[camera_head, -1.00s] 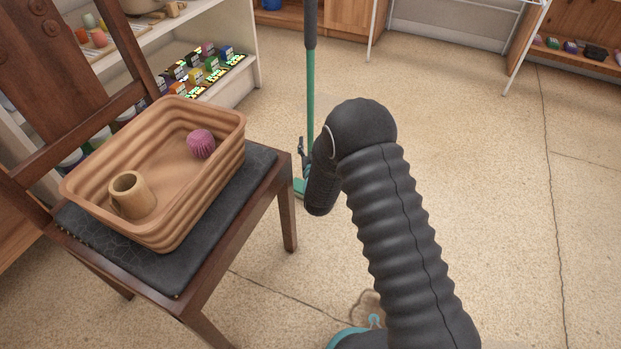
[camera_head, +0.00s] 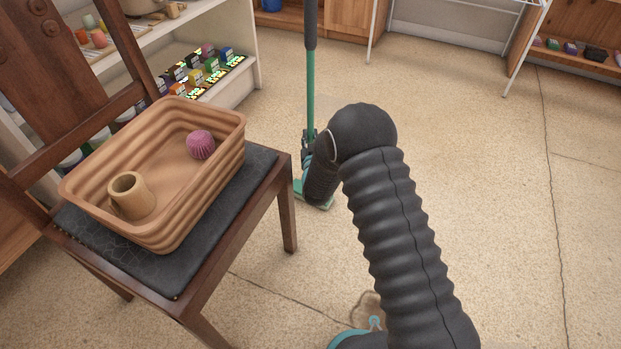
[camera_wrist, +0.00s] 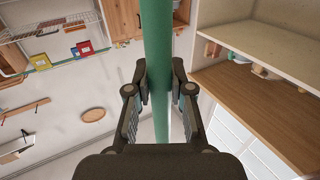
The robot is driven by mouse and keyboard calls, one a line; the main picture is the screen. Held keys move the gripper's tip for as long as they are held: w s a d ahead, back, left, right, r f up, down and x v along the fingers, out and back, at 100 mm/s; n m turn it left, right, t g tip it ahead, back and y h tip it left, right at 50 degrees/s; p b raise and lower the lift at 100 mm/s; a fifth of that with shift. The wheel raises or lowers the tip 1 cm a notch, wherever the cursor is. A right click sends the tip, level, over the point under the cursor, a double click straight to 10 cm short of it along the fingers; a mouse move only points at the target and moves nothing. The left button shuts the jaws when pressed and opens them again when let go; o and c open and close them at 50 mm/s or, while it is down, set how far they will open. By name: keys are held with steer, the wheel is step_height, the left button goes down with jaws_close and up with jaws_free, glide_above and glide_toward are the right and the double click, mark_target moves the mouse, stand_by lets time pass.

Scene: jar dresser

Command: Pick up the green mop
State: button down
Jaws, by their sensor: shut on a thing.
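The green mop (camera_head: 310,92) stands upright on the floor in the head view, with a dark grip at the top of its pole and a flat green head near the floor. Its green pole also runs between my fingers in the wrist view (camera_wrist: 158,45). My gripper (camera_head: 309,143) is at the lower part of the pole, and in the wrist view (camera_wrist: 160,84) its two fingers are on either side of the pole, shut on it. My arm hides part of the mop head.
A wooden chair (camera_head: 222,262) with a ribbed basket (camera_head: 165,228) stands close on the left. The basket holds a wooden cup (camera_head: 130,195) and a pink ball-like thing (camera_head: 201,145). A shelf (camera_head: 252,78) with small boxes stands behind. The floor at right is clear.

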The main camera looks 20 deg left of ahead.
mark_target(312, 127)
steer(key=shift+r, duration=0.2)
steer(key=shift+r+p, duration=0.3)
steer(key=shift+r, duration=1.5)
steer(key=shift+d+r, duration=0.2)
steer(key=shift+r, duration=0.05)
steer(key=s+d+r+p, duration=0.1)
steer(key=d+r, duration=0.5)
steer(key=d, duration=0.5)
steer(key=shift+r, duration=0.35)
steer(key=shift+d, duration=0.15)
